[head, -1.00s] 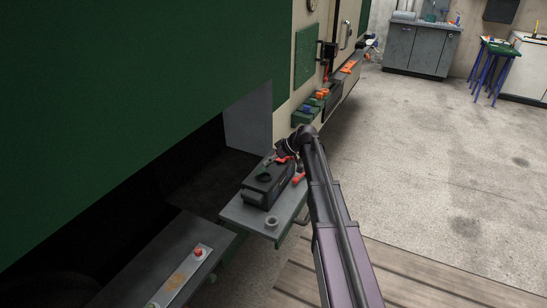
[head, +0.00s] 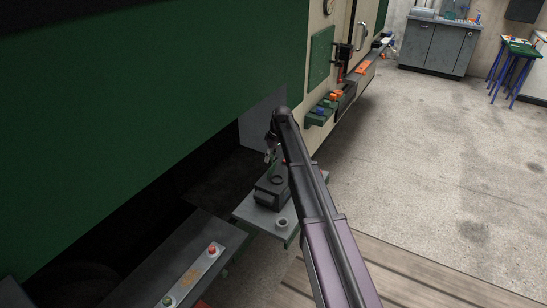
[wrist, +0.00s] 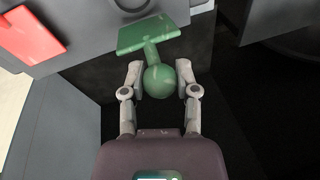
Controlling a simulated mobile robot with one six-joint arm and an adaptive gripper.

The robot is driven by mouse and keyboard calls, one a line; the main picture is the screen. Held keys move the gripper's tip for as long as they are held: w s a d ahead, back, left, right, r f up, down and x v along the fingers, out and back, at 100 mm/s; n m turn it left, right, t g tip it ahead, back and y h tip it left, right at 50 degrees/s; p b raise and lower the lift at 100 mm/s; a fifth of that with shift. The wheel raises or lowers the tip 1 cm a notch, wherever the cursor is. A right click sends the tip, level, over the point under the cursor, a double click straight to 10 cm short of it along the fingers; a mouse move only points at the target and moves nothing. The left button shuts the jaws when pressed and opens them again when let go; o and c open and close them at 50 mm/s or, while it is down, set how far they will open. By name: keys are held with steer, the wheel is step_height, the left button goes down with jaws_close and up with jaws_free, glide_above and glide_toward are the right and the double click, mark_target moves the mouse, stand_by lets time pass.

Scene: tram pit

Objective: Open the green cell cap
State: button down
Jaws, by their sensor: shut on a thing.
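The green cell cap shows in the wrist view as a flat green plate (wrist: 148,34) with a short stem and a round ball (wrist: 160,81). My gripper (wrist: 161,79) is shut on the ball, with one finger on each side. In the head view my gripper (head: 271,152) is above the dark cell box (head: 272,194), partly hidden by my arm. A small bit of green shows just below it, over the box top. A round opening or ring (head: 277,181) shows on the box top. A red cap (wrist: 30,35) is at the upper left of the wrist view.
The box stands on a grey tray (head: 250,213) with a small round cup (head: 282,223) near its front. A bench with red and green buttons (head: 190,275) is nearer. The green vehicle side (head: 120,90) bounds the left. The floor at right is open.

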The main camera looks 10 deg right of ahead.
steer(key=shift+s+a, duration=0.15)
steer(key=shift+a, duration=0.05)
steer(key=shift+c, duration=1.8)
jaws_free()
steer(key=shift+d, duration=0.1)
steer(key=shift+w, duration=0.2)
steer(key=shift+s+d, duration=0.2)
steer(key=s+d+m+h+p, duration=0.1)
steer(key=s+m, duration=0.1)
steer(key=s, duration=0.9)
steer(key=s+d+r+m+h+p, duration=0.1)
steer(key=s+d+m, duration=0.1)
steer(key=s, duration=1)
steer(key=s+d+r+m+h+p, duration=0.1)
steer(key=s+m, duration=0.3)
steer(key=s, duration=0.8)
steer(key=shift+d+r+t, duration=0.15)
steer(key=shift+d+t, duration=0.1)
steer(key=shift+t, duration=0.05)
